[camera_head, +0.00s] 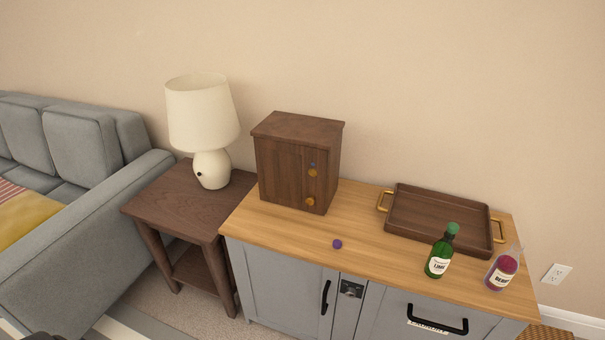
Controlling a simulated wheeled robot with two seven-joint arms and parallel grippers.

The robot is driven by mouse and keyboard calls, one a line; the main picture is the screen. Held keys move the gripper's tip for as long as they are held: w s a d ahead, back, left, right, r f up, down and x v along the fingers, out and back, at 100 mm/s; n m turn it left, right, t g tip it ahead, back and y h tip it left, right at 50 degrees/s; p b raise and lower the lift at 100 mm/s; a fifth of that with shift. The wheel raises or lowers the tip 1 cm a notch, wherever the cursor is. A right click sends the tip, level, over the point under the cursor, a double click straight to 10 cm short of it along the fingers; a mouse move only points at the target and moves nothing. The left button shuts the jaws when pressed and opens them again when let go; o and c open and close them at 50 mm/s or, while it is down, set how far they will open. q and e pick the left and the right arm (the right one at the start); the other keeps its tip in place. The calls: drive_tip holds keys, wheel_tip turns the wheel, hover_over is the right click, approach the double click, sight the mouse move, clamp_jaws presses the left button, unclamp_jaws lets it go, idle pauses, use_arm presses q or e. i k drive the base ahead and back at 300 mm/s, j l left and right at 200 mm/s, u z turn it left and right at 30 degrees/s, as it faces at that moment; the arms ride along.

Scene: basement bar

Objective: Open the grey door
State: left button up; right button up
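A grey door (281,283) is on the left of the front of a wood-topped cabinet (300,232). It looks shut. A black upright handle (325,297) is near its right edge. The lower part of the door is cut off by the picture's bottom edge. To the right, another grey front (390,321) has a black horizontal handle (437,319) and a label partly behind it. Neither of my grippers shows clearly in the head view.
On the cabinet top stand a brown wooden box (280,175), a tray (438,216), a green bottle (438,258), a clear bottle with a red label (502,268) and a small purple ball (337,244). A side table (165,205) with a lamp (203,120) and a grey sofa (85,245) stand left.

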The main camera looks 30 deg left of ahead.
sight(297, 297)
drive_tip(key=l+u, duration=0.1)
drive_tip(key=u, duration=1.2)
drive_tip(key=i+l+u, duration=0.3)
drive_tip(key=i+l, duration=0.05)
drive_tip(key=i, duration=0.05)
